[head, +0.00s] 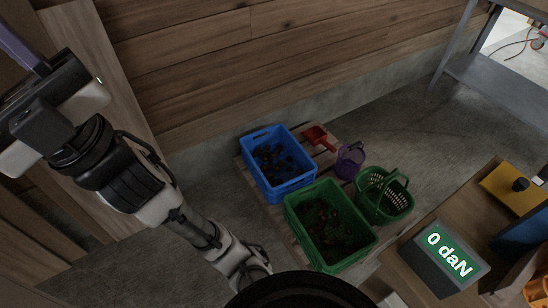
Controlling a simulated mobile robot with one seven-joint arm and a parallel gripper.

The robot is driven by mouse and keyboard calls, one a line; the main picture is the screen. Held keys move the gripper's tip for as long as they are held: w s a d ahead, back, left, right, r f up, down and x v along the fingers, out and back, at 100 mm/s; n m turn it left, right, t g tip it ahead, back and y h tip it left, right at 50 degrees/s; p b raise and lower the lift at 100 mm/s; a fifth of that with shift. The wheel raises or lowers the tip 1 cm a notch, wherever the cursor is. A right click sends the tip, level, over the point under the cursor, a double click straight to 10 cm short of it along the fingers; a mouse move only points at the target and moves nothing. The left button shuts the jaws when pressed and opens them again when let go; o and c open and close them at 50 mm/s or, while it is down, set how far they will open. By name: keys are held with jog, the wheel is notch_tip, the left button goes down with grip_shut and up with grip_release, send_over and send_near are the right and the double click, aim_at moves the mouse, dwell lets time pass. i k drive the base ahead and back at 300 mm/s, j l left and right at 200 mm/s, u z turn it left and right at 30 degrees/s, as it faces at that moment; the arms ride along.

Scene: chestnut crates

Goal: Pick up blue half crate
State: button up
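The blue crate (292,190) stands upright near the wall, a little right of the middle in the head view. It holds a layer of dark brown chestnuts. It sits on a low wooden pallet (272,212), just behind and left of a green crate. My gripper (38,118) is raised at the far left edge, well away from the blue crate and not touching it.
The green crate (298,236) holds dark contents. A red scoop (316,136), a purple basket (349,162) and a green basket (390,203) stand nearby. A table (415,225) with a "0 daN" display (444,255) is at right. A plank wall (250,50) rises behind.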

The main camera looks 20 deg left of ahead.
aim_at(279, 163)
jog(key=i+j, duration=0.2)
jog(key=j, duration=0.15)
jog(key=i+j+z, duration=0.1)
jog(key=j, duration=0.25)
jog(key=i+j, duration=0.25)
jog(key=j, duration=0.15)
jog(key=i+j+z, duration=0.15)
jog(key=j, duration=0.2)
jog(key=i+j, duration=0.15)
jog(key=j, duration=0.2)
jog(key=i, duration=0.55)
